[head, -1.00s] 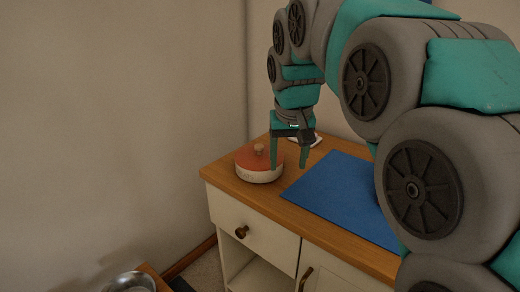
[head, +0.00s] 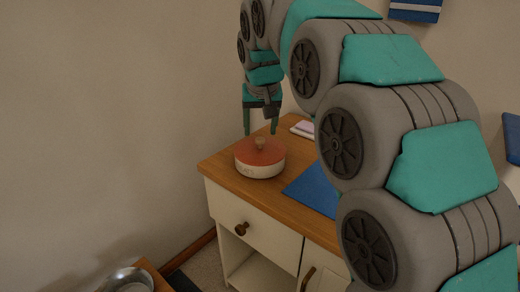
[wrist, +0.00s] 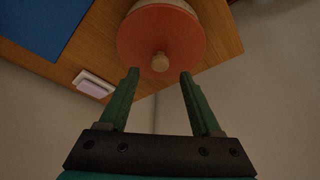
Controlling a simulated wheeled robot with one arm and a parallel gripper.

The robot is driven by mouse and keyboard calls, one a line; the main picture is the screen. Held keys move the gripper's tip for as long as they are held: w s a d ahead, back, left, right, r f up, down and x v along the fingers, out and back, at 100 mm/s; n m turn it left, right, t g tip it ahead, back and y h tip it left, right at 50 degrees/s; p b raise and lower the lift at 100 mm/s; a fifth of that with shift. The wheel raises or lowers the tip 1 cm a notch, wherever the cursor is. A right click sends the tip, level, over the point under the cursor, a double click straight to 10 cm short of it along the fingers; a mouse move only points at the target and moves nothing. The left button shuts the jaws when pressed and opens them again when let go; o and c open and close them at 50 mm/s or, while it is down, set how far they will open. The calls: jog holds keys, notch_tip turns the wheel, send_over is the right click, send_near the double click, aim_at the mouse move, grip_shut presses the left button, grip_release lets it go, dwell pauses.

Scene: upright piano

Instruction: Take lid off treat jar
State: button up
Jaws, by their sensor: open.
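The treat jar (head: 260,170) is a low, round, cream pot on the wooden cabinet top. Its red lid (head: 247,153) is on it, with a small wooden knob (head: 261,143) in the middle. The lid (wrist: 160,28) and knob (wrist: 160,62) also show in the wrist view, ahead of my fingertips. My gripper (head: 260,133) is open and empty, pointing down above and around the back of the jar. In the wrist view my gripper (wrist: 159,73) has its fingers apart, with the knob roughly between the lines of the tips. I cannot tell the exact height gap.
A blue mat (head: 312,190) lies right of the jar on the cabinet top (head: 222,168). A small white and pink item (head: 303,129) lies at the back. A metal bowl (head: 128,280) is low at the front left. The wall stands close behind.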

aim_at(260, 139)
jog(key=x, duration=0.3)
jog(key=shift+s+d+f, duration=0.1)
jog(key=shift+f, duration=0.1)
jog(key=shift+c, duration=0.4)
grip_shut()
